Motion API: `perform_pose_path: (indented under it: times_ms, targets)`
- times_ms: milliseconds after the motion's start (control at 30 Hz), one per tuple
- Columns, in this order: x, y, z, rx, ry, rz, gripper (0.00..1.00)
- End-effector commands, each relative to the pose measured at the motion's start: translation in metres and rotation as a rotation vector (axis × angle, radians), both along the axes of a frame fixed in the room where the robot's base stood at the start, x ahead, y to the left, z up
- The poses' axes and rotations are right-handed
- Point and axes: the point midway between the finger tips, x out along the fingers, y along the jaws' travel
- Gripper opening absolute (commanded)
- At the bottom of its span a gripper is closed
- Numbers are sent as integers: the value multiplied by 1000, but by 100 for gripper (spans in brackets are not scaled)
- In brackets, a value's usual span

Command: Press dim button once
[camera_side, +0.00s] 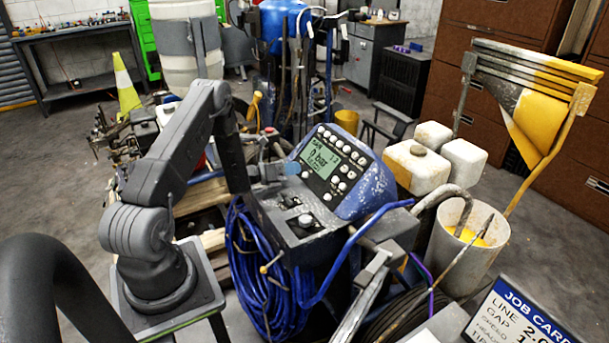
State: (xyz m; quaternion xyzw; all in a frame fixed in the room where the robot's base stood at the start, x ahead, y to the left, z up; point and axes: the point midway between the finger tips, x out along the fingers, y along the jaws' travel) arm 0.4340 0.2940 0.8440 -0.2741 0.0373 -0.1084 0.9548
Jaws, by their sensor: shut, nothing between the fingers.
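The control panel (346,197) is a dark sloped face in a blue worn housing, near the middle of the side view. Its lit green display (321,158) reads about "0 bar". Several round pale buttons (343,187) sit around the display; their labels are too small to read, so I cannot tell which is the dim button. My gripper (291,168) is shut and empty at the panel's left edge, left of the display. It is small and partly lost against the dark machine. I cannot tell whether it touches a button.
Below the panel is a console with a knob (305,220). A coiled blue hose (250,270) hangs at its left. White containers (412,166) and a bucket (480,263) stand at the right. A job card (520,318) is at lower right.

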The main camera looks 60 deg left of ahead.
Motion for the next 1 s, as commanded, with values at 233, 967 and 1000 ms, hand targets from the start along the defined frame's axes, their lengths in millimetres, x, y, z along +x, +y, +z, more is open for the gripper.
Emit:
perform_pose_path:
  times_ms: [233,967,1000]
  targets:
    - [-17,1,18,2,-1,1,0]
    - [-27,0,27,0,-1,1,0]
    - [-27,0,27,0,-1,1,0]
